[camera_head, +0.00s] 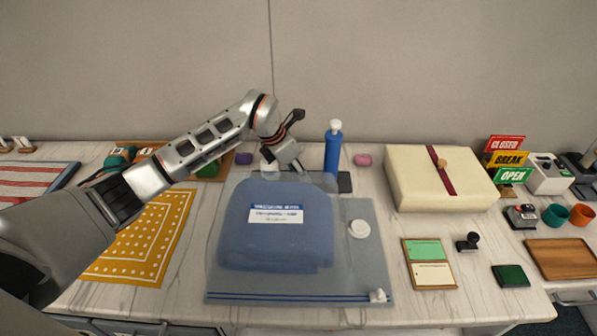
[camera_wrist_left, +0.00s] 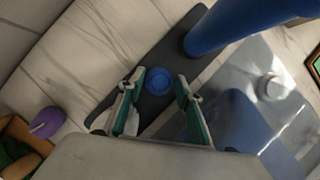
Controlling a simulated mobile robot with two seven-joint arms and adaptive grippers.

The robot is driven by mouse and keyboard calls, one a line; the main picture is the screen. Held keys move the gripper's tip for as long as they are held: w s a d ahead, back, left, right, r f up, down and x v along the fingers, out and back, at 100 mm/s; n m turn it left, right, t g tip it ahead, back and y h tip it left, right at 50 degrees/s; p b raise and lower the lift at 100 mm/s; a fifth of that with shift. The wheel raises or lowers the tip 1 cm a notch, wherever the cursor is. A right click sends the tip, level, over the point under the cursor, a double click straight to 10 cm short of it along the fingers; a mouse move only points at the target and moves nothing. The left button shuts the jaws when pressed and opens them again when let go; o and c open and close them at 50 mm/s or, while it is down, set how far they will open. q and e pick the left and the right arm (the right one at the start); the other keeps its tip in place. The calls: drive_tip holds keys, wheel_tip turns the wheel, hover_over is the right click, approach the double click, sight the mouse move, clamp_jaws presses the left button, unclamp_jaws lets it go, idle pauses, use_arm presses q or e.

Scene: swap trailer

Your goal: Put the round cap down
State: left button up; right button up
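In the left wrist view, the blue round cap (camera_wrist_left: 158,83) sits between the two fingertips of my left gripper (camera_wrist_left: 160,80), over the dark grey mat. The fingers are only about a cap's width apart and look shut on it. How high the cap is above the mat is hard to tell. In the head view, my left gripper (camera_head: 294,164) points down behind the vacuum bag (camera_head: 275,250), left of the blue pump (camera_head: 333,150); the cap is hidden there. My right gripper is not in view.
The dark mat (camera_head: 345,183) lies beside the pump's foot. A white round valve (camera_head: 359,228) is on the bag. A purple item (camera_head: 243,158) and a pink item (camera_head: 363,159) lie near the wall. A cream box (camera_head: 440,180) stands to the right.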

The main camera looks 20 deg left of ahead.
use_arm(q)
drive_tip(key=v, duration=1.2)
drive_tip(key=shift+b, duration=0.4)
drive_tip(key=shift+r, duration=0.15)
